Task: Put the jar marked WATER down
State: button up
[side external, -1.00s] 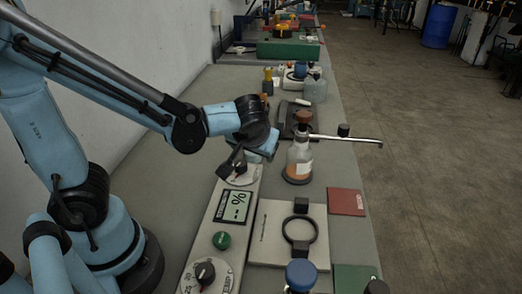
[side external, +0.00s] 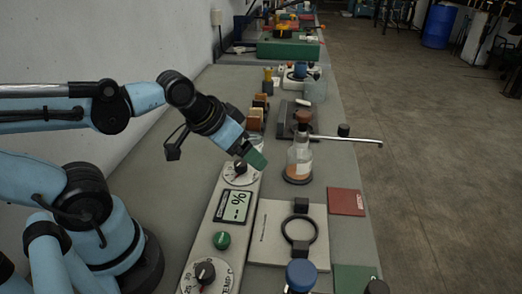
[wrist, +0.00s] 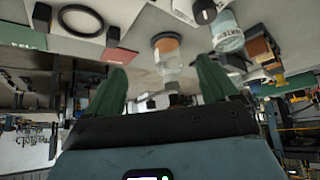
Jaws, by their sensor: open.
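A clear glass jar (wrist: 227,32) with a pale label shows in the wrist view, beside a dark knob; its lettering is too small to read surely. In the side view only a pale part of this jar (side external: 257,142) shows behind my gripper. My gripper (side external: 258,160) is tilted down to the right, near the dial. In the wrist view its two green fingers (wrist: 160,85) are spread apart with nothing held between them. The jar lies outside the fingers, to their upper right there. Whether it touches the gripper is hard to tell.
A black ring (side external: 299,255) on a pale plate, a red pad (side external: 346,202) and a blue-capped item (side external: 300,275) are nearer. Brown-topped bottles (side external: 256,115) stand behind.

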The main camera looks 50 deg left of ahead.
jog(key=w+a+f+n+g, duration=0.1)
jog(key=w+a+n+g, duration=0.4)
jog(key=w+a, duration=0.7)
jog(key=shift+m+g+y, duration=0.3)
jog(key=shift+g, duration=0.2)
jog(key=f, duration=0.4)
jog(key=a+f, duration=0.1)
jog(key=f, duration=0.7)
jog(key=shift+w+a, duration=0.1)
jog(key=shift+a, duration=0.2)
jog(key=shift+c, duration=0.2)
jog(key=c, duration=1.1)
jog(key=shift+c, duration=0.2)
jog(key=shift+r, duration=0.25)
